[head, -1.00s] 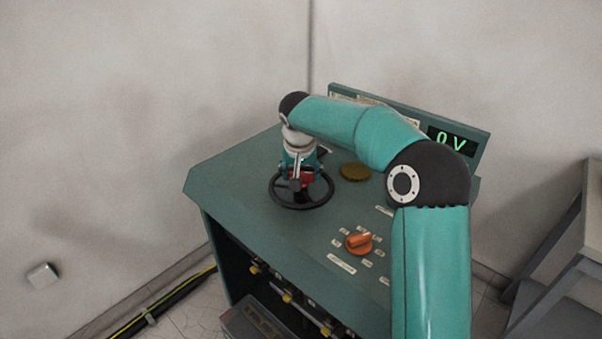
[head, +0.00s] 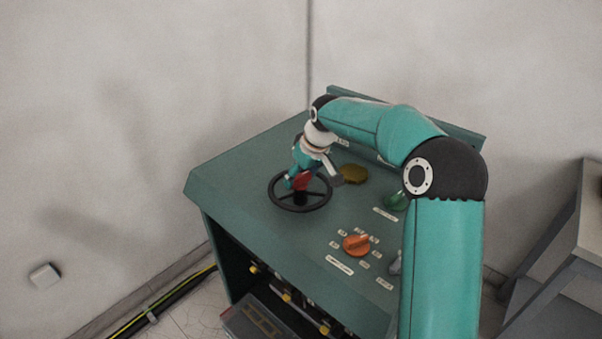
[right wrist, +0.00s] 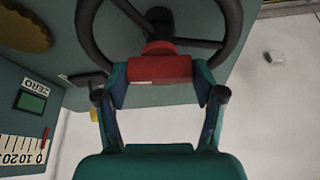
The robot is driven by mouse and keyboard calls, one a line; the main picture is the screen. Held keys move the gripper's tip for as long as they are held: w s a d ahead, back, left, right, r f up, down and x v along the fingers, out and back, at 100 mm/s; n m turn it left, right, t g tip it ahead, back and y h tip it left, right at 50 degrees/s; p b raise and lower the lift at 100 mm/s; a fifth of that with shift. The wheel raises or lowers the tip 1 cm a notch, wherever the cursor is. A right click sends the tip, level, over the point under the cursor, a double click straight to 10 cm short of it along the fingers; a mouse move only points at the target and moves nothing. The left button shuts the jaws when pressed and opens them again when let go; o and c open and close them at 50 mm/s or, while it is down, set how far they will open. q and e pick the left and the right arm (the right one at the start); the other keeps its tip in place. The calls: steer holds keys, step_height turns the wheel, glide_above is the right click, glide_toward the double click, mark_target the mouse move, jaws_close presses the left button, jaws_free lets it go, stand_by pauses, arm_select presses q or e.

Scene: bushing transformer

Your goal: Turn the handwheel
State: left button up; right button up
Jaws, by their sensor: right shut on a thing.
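The black handwheel (head: 281,205) lies flat on the left part of the green console top in the head view. My right gripper (head: 300,181) is above it, tilted, and shut on a red knob (head: 303,180) that belongs to the wheel. In the right wrist view the two fingers of my gripper (right wrist: 160,82) sit on either side of the red knob (right wrist: 160,69), with the handwheel's rim and spokes (right wrist: 190,42) beyond it. My left gripper is not in view.
The green console (head: 240,165) also carries an orange selector knob (head: 356,244), a green knob (head: 395,202) and a brass-coloured disc (head: 353,174). My right arm hides part of its back panel. A grey table (head: 575,240) stands at the right.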

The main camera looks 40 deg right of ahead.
steer(key=shift+n, duration=0.3)
steer(key=o, duration=1.7)
steer(key=v, duration=1.2)
steer(key=shift+w+d, duration=0.1)
steer(key=shift+d, duration=0.05)
